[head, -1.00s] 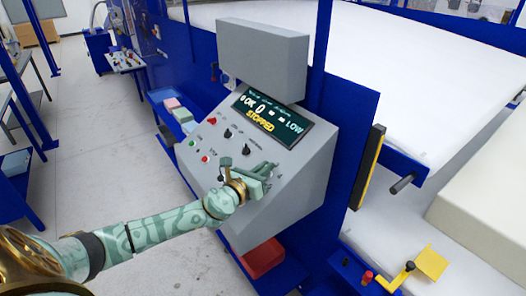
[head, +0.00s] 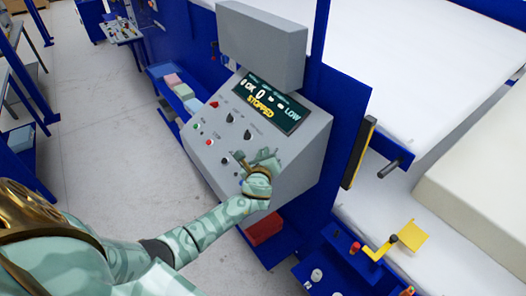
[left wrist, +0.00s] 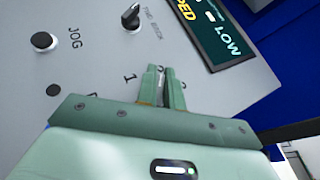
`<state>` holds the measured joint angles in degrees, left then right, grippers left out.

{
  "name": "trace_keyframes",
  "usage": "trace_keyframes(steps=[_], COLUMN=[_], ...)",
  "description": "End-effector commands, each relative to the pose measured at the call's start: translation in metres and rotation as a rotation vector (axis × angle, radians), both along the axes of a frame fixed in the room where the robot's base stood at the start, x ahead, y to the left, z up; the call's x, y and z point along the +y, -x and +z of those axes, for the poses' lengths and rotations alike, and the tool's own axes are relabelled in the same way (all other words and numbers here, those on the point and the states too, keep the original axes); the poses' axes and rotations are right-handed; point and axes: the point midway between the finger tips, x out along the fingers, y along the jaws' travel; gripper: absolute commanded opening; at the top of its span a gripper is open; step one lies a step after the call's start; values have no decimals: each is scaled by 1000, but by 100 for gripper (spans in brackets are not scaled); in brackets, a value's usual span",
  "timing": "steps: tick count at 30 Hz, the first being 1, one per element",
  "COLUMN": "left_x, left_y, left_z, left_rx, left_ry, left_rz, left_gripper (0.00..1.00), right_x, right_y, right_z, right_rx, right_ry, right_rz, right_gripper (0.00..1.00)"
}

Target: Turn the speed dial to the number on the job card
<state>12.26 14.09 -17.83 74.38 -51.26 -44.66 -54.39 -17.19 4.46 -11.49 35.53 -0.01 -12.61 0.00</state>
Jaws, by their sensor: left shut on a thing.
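The grey sloped control panel (head: 310,138) stands in the middle of the head view. My left gripper (head: 263,158) is at its lower right face. In the left wrist view the gripper's two green fingers (left wrist: 162,86) are close together against the panel, shut on the speed dial, which they almost wholly hide. A printed "1" shows left of the fingers, with other marks partly covered beside the fingertips. Where the dial points cannot be seen. The screen (head: 268,101) reads STOPPED and LOW. I cannot make out a job card. My right gripper is not in view.
A black selector knob (left wrist: 131,17) and the JOG button (left wrist: 43,41) sit near the fingers. A red bin (head: 264,228) is under the panel. A yellow bracket (head: 412,236) and a large pale foam block (head: 480,190) are at the right. Open floor lies at the left.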

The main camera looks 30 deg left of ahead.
Motion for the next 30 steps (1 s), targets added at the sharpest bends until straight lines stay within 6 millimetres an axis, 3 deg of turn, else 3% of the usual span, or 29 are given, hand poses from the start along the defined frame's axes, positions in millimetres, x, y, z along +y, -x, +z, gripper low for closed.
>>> trace_keyframes(steps=[1, 15, 18, 30], left_x=[-4, -4, -5, -3], left_y=[4, 4, 4, 4], left_z=[-9, -10, -10, -4], left_rx=[18, 20, 20, 11], left_ry=[15, 22, 23, 15], left_rz=[1, 12, 11, 15], left_gripper=[0, 0, 31, 31], right_x=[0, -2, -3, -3], right_y=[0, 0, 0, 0], right_z=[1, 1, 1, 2], right_rx=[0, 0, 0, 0], right_ry=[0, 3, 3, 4], right_rz=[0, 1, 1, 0], right_gripper=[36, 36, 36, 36])
